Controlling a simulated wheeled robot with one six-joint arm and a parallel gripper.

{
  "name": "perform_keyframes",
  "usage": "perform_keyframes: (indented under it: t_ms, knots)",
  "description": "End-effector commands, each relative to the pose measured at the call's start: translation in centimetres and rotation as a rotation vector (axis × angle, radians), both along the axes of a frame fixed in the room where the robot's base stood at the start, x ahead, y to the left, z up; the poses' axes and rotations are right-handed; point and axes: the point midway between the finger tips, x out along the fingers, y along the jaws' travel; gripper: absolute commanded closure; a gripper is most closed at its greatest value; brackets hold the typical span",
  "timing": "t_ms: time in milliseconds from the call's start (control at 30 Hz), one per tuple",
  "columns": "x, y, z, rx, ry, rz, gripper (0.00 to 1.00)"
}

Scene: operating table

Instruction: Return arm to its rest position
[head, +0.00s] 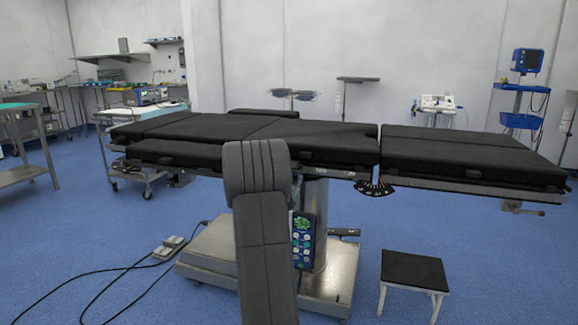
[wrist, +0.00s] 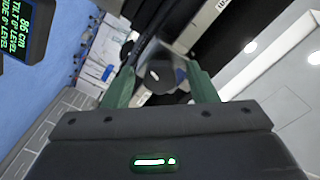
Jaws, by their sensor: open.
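My gripper (wrist: 162,84) shows in the wrist view. Its two green fingers stand apart and nothing is held between them. A dark rounded thing with a small white mark lies beyond the fingers; I cannot tell what it is or how far off. A hand control (head: 303,240) with a green screen hangs at the front of the operating table (head: 450,155) in the head view. Its dark screen (wrist: 25,25) appears at the top left of the wrist view, apart from my fingers. In the head view I cannot make out my gripper.
A grey segmented shape in the head view's lower middle hides part of the table and its base. A black-topped stool (head: 414,270) stands front right. A foot pedal (head: 169,247) and cables lie on the blue floor at left. A trolley (head: 145,150) stands behind.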

Motion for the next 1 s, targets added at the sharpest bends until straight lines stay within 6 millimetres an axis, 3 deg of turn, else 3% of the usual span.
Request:
perform_keyframes:
  t_ms: [1000]
  knots:
    - [-0.08,-0.03,0.20,-0.955,0.313,0.002,0.48]
